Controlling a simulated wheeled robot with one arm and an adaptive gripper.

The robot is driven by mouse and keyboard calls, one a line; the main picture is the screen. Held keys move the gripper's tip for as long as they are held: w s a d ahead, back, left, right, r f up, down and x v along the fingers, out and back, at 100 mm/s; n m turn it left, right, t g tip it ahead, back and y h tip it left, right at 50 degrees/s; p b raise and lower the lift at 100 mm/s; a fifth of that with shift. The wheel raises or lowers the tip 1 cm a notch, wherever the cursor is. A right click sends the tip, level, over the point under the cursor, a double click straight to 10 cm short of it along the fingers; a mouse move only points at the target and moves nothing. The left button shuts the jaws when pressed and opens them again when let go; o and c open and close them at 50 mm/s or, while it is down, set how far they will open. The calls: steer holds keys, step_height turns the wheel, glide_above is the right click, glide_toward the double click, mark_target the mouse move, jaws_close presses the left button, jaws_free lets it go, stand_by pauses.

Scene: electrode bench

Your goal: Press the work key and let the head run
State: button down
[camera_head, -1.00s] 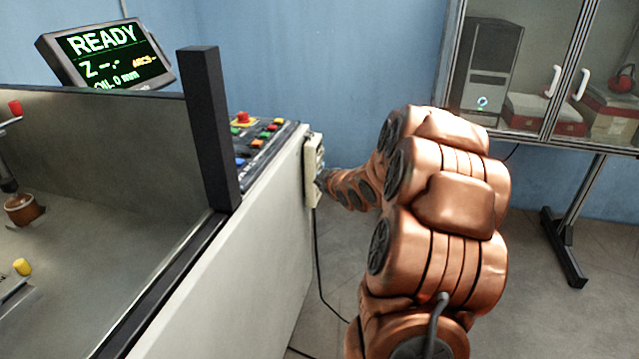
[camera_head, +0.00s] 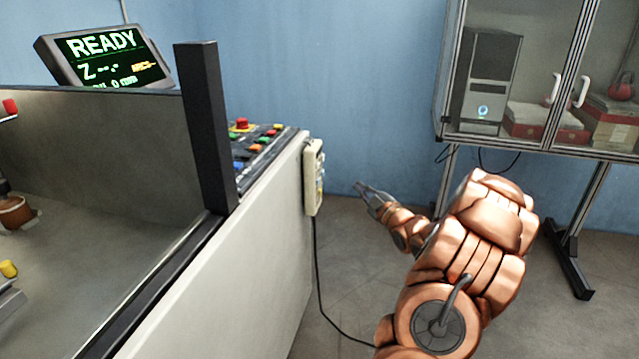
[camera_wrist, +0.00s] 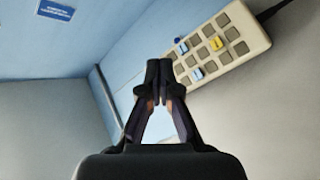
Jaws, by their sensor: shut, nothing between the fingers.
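A cream hand pendant (camera_head: 313,180) hangs on the side of the machine. In the wrist view its keypad (camera_wrist: 247,48) shows several grey keys, a yellow key (camera_wrist: 216,43) and blue keys (camera_wrist: 197,73); I cannot tell which is the work key. My gripper (camera_head: 366,191) is shut and empty, to the right of the pendant and apart from it. In the wrist view the closed fingertips (camera_wrist: 159,68) overlap the keypad's lower left edge. The tilted display (camera_head: 105,57) reads READY, with Z showing dashes. The machine head is not clearly in view.
A control panel (camera_head: 262,150) with coloured buttons and a red knob tops the machine's side. A black post (camera_head: 207,125) and tank wall stand at left. The pendant's cable (camera_head: 321,285) drops to the floor. A glass cabinet (camera_head: 545,115) stands at right; floor between is free.

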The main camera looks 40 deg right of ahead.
mark_target(318, 182)
steer(key=w+a+b, duration=0.1)
steer(key=w+a, duration=0.4)
steer(key=w, duration=0.2)
steer(key=shift+w+b, duration=0.15)
steer(key=shift+b, duration=0.15)
steer(key=shift+w+a+f, duration=0.1)
steer(key=shift+a, duration=0.05)
stand_by(1.4)
steer(key=shift+w+a+b, duration=0.15)
steer(key=shift+w+b, duration=0.05)
steer(key=shift+b, duration=0.25)
